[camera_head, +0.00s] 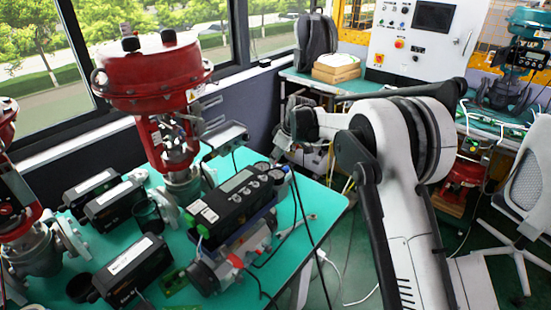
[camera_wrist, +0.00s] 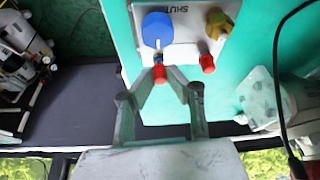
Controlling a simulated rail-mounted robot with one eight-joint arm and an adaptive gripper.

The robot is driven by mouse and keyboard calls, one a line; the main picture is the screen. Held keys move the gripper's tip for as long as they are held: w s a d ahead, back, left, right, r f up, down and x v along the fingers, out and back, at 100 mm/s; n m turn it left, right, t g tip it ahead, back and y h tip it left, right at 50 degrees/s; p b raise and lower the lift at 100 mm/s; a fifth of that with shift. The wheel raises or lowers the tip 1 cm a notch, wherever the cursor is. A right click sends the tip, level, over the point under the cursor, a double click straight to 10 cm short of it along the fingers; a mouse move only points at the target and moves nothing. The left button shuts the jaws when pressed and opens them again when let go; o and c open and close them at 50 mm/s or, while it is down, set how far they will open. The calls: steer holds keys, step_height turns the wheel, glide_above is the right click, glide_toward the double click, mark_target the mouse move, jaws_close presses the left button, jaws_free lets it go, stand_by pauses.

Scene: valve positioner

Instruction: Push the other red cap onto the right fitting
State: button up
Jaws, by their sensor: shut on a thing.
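In the wrist view a red cap (camera_wrist: 159,75) sits between the fingertips of my gripper (camera_wrist: 160,80), which is shut on it. The cap is at the lower edge of a white panel (camera_wrist: 183,30), just below a blue knob (camera_wrist: 157,30). A small blue part shows right behind the cap; I cannot tell whether the cap is seated on a fitting. A second red cap (camera_wrist: 207,64) is at the panel's edge to the right, below a brass-yellow knob (camera_wrist: 217,22). My gripper is apart from it. In the head view my arm hides these parts.
A green table (camera_head: 310,215) holds a positioner with a display (camera_head: 240,190), black boxes (camera_head: 125,200) and a red valve actuator (camera_head: 155,75). In the wrist view a black cable (camera_wrist: 284,70) and a pale metal part (camera_wrist: 262,100) are at the right.

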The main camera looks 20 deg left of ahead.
steer(key=shift+f+b, duration=0.45)
steer(key=shift+f, duration=0.2)
stand_by(0.5)
steer(key=o, duration=0.7)
steer(key=shift+o, duration=0.2)
steer(key=s+d+r+m+t, duration=0.1)
steer(key=s+d+r+m, duration=0.15)
steer(key=d+r, duration=0.75)
steer(key=s+d+r+m+t, duration=0.1)
steer(key=s+d+r, duration=0.2)
steer(key=d+r, duration=0.6)
steer(key=s+d+r+m+t+h, duration=0.15)
steer(key=s+d+r+m, duration=0.25)
steer(key=s+d+r, duration=0.55)
steer(key=s+d+f+m+t+h, duration=0.1)
steer(key=s+d+f+m, duration=0.3)
steer(key=s+d, duration=0.6)
steer(key=s+d+f+m+t+h, duration=0.2)
steer(key=s+d+f+m, duration=0.2)
steer(key=s+d, duration=0.6)
steer(key=s+f, duration=0.1)
steer(key=s, duration=0.6)
steer(key=shift+s, duration=0.35)
